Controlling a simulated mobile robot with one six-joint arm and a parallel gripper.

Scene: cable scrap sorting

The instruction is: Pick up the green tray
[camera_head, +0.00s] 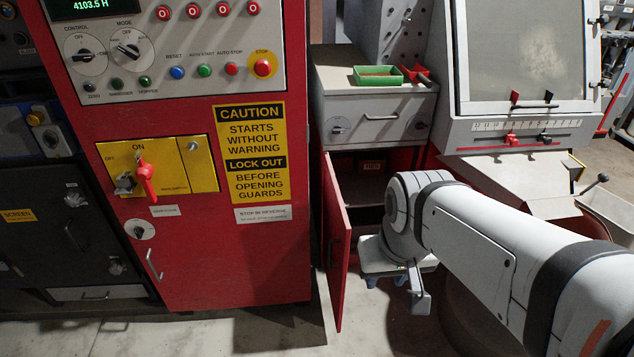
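The green tray (376,82) is a shallow open tray. It sits upright on the light top of a small grey-and-red cabinet (341,72), at the upper middle of the view. It looks empty. My gripper (386,279) is at the end of my white arm, lower and nearer than the tray and well apart from it. The wrist hides most of the gripper, and only small bluish parts show below it. Whether its fingers are open or shut cannot be seen.
A red scoop-like item (416,74) lies right beside the tray. The cabinet's red door (337,250) stands open below. A red control panel (230,260) stands at left. A grey machine with a window (525,50) and levers stands at right.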

